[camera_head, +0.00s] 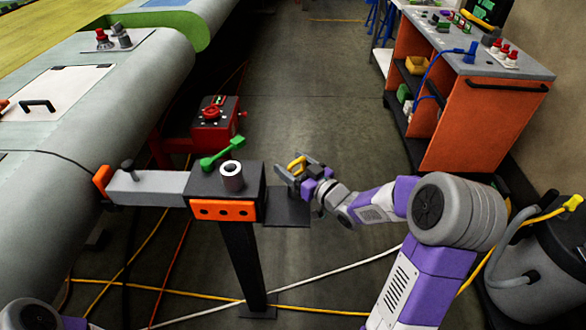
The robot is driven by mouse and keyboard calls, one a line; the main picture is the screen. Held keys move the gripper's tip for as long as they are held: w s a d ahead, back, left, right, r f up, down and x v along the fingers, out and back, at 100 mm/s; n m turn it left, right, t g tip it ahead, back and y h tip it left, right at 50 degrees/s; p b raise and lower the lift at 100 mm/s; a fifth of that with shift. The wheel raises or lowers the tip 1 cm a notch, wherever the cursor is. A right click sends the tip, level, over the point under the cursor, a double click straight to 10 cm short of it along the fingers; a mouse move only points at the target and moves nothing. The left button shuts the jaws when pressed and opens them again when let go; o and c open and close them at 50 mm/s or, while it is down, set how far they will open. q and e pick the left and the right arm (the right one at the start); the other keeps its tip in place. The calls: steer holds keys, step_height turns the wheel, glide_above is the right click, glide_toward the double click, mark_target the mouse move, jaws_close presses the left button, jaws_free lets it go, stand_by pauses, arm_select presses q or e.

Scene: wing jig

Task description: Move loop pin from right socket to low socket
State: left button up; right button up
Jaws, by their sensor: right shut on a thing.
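The loop pin (296,164) shows as a yellow loop between the fingers of my right gripper (291,171). That gripper is shut on it, just right of the dark jig head (206,183). The lower part of the pin is hidden by the fingers, so I cannot tell whether it sits in a socket. A light grey hollow cylinder (232,181) stands upright on the jig head. An orange plate (224,211) with several dark holes is on the head's front face. I cannot tell which opening is the low socket. My left gripper is out of view.
A green lever (222,151) rises behind the jig head, and a grey beam (148,188) runs left to the wing (70,90). A red box (215,124) stands behind. An orange tool cart (480,115) is at the right. Cables cross the floor.

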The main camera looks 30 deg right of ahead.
steer(key=shift+r, duration=0.1)
steer(key=shift+f+b, duration=0.3)
steer(key=shift+f, duration=0.05)
steer(key=o, duration=0.7)
steer(key=shift+f, duration=0.1)
steer(key=shift+c, duration=0.2)
steer(key=o, duration=0.4)
steer(key=shift+o, duration=0.2)
steer(key=shift+r, duration=0.2)
